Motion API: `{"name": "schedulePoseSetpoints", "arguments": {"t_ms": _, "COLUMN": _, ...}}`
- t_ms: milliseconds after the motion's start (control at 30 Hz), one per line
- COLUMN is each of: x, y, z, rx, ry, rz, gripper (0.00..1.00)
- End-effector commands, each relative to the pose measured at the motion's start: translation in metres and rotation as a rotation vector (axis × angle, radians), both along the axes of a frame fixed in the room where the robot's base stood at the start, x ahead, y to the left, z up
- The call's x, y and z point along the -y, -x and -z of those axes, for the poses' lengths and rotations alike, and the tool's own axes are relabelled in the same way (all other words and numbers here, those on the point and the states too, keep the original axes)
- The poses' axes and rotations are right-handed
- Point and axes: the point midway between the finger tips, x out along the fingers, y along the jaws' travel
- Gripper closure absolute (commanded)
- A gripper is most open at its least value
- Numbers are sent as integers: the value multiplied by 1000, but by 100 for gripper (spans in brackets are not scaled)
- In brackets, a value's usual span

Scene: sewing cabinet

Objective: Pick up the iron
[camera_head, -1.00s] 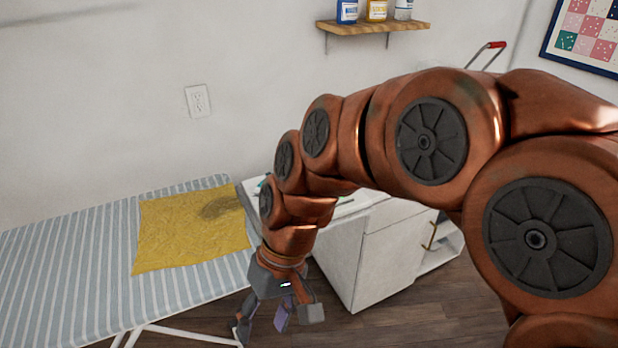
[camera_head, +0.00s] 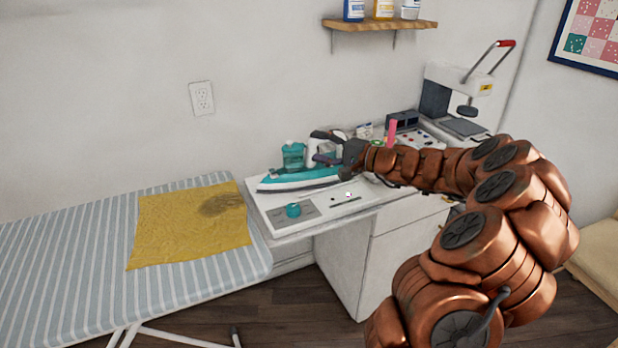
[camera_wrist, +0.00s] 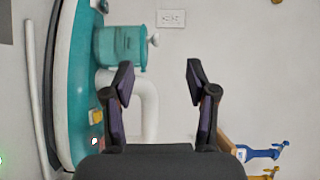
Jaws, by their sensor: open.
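The teal and white iron (camera_head: 300,178) lies on the white cabinet top near its left end, its pointed tip to the left. In the wrist view the iron (camera_wrist: 82,85) fills the left side, outside my fingers. My gripper (camera_head: 325,147) is open and empty at the iron's right end, close to its rear. In the wrist view my gripper's two fingers (camera_wrist: 158,85) are spread, with plain wall between their tips. The head view does not show clearly whether a finger touches the iron.
The ironing board (camera_head: 70,260) with a yellow cloth (camera_head: 180,235) is at left. A heat press (camera_head: 455,92) stands at right.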

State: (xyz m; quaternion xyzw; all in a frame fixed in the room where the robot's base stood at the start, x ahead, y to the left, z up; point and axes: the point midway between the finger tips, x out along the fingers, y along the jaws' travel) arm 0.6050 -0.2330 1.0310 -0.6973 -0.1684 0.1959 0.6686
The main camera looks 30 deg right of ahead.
Motion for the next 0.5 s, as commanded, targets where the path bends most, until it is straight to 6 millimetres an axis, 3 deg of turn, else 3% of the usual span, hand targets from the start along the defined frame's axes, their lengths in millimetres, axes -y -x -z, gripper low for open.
{"name": "schedulePoseSetpoints", "arguments": {"t_ms": 33, "x": 24, "y": 0, "z": 9, "rx": 7, "ry": -19, "rz": 51, "gripper": 43}}
{"name": "schedulePoseSetpoints", "arguments": {"t_ms": 100, "x": 49, "y": 1, "z": 14, "rx": 19, "ry": -33, "rz": 105, "gripper": 43}}
{"name": "schedulePoseSetpoints", "arguments": {"t_ms": 200, "x": 70, "y": 2, "z": 20, "rx": 26, "ry": -44, "rz": 150, "gripper": 43}}
{"name": "schedulePoseSetpoints", "arguments": {"t_ms": 300, "x": 76, "y": -2, "z": 21, "rx": 30, "ry": -48, "rz": 166, "gripper": 43}}
{"name": "schedulePoseSetpoints", "arguments": {"t_ms": 500, "x": 69, "y": -20, "z": 19, "rx": 30, "ry": -47, "rz": 165, "gripper": 43}}
